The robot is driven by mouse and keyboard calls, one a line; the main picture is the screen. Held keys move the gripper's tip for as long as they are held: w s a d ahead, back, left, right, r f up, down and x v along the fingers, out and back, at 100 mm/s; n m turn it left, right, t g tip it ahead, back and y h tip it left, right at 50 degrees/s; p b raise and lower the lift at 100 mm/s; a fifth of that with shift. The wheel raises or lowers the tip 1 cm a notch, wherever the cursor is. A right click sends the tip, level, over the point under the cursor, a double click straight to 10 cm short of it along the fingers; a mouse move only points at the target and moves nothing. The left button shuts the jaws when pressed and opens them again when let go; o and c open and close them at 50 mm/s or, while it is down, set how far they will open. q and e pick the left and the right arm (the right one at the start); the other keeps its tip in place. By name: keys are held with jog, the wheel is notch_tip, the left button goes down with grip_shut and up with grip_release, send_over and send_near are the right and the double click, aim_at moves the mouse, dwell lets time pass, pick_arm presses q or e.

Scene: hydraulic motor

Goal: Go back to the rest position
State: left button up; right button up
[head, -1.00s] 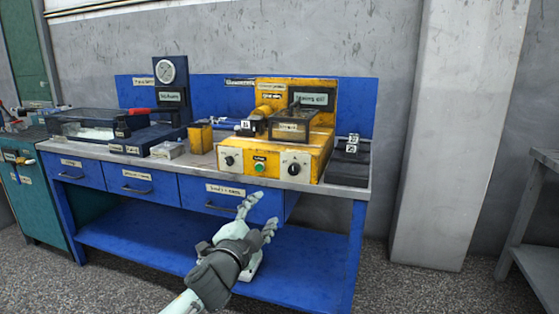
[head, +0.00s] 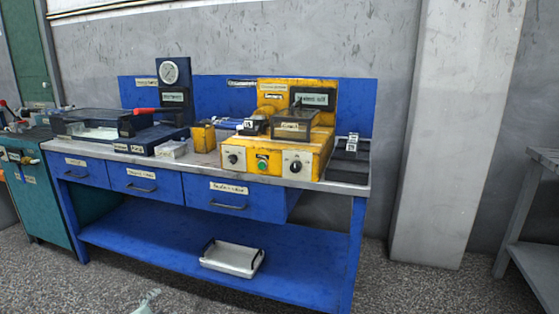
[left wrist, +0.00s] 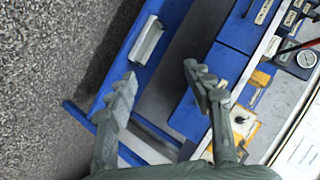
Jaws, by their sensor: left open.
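My left gripper (left wrist: 160,74) shows in the left wrist view with its two fingers spread wide and nothing between them. In the head view only a pale tip of my left gripper (head: 147,302) shows at the bottom edge, low in front of the blue workbench (head: 130,225) and apart from it. The rest of that arm is out of the head view. My right gripper is in neither view.
A silver tray (head: 232,268) with dark handles sits on the bench's lower shelf. The right drawer (head: 262,203) sticks out. A yellow control unit (head: 262,146) and gauge stand (head: 172,88) are on top. A grey table (head: 541,250) stands at right. The floor in front is clear.

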pick_arm(q)
jog(key=s+a+f+n+g+y, duration=0.1)
jog(key=s+a+f+n+g, duration=0.15)
jog(key=s+a+f, duration=0.6)
jog(key=s+a+f+n+g+y, duration=0.1)
jog(key=s+a+f+g, duration=0.3)
jog(key=s, duration=0.7)
jog(key=s+a+f+n+g+y, duration=0.1)
jog(key=s+a+f+n+g, duration=0.1)
jog(key=s+a+f, duration=0.65)
jog(key=s+d+f+n+h, duration=0.1)
jog(key=s+d+f, duration=0.1)
jog(key=d, duration=0.9)
jog(key=s+d+f+n+h, duration=0.2)
jog(key=d+f, duration=0.1)
jog(key=d, duration=0.9)
jog(key=shift+s+g, duration=0.4)
jog(key=shift+g, duration=0.05)
